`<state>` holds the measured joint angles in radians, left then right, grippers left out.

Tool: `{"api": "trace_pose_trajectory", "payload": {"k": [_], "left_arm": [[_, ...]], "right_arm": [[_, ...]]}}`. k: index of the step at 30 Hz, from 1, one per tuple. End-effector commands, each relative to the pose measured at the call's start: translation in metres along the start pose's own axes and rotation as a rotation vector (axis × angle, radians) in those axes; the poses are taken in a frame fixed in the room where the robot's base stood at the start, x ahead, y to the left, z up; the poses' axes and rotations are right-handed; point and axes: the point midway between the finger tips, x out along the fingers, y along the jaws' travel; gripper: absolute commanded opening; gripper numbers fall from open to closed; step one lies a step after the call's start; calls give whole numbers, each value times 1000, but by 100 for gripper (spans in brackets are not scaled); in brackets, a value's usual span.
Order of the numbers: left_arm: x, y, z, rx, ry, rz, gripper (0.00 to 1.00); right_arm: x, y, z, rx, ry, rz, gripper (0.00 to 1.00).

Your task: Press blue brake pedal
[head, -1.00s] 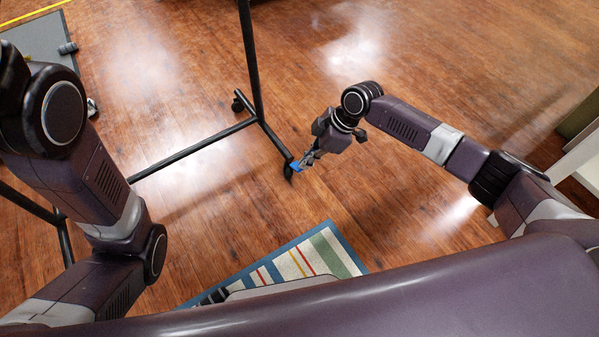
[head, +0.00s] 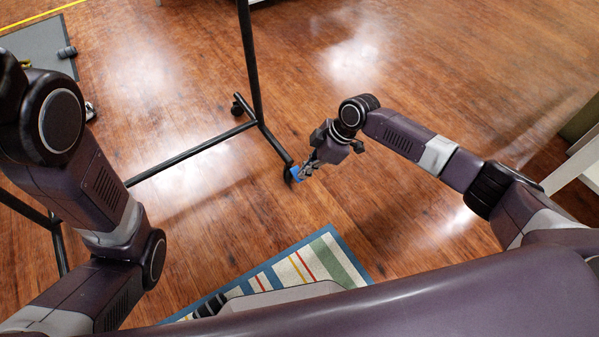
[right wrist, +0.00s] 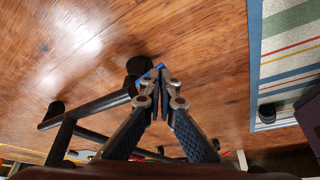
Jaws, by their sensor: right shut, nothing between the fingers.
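The small blue brake pedal (head: 295,174) is on the black caster wheel (head: 287,176) at the near end of the rack's foot. In the right wrist view the blue pedal (right wrist: 158,67) shows just beyond my fingertips, partly hidden by them. My right gripper (head: 304,171) is shut and empty, with its tips right at the pedal. The right wrist view shows both fingers of the right gripper (right wrist: 163,78) together. I cannot tell whether they touch the pedal or how far it is pressed.
The black rack frame (head: 190,152) stands on the wood floor left of my right gripper. A striped rug (head: 345,262) lies in front of my base. A white shelf (head: 580,165) is at the right edge. Open floor lies beyond the right arm.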

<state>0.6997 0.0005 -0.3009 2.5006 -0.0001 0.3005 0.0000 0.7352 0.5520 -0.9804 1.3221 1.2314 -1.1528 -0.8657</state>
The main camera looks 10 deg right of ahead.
Motion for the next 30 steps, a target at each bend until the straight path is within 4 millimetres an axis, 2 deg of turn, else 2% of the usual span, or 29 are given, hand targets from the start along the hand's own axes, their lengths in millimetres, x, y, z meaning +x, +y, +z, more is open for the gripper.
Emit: {"api": "trace_pose_trajectory", "payload": {"k": [4, 10, 18, 22, 26, 30], "left_arm": [[7, -1, 2, 0, 0, 0, 0], [25, -5, 9, 0, 0, 0, 0], [22, -5, 9, 1, -2, -2, 0], [22, -6, 10, 1, -5, -4, 0], [22, -5, 9, 1, -3, -2, 0], [22, -5, 8, 1, -2, -1, 0]], "right_arm": [[-7, 0, 3, 3, -1, 0, 0], [-25, 0, 20, 3, -2, -1, 0], [-23, 0, 23, 0, -1, -1, 0], [-29, 0, 23, 1, -1, 0, 0], [-49, 1, 23, -1, -1, 3, 0], [-80, 1, 24, -1, -1, 2, 0]]}}
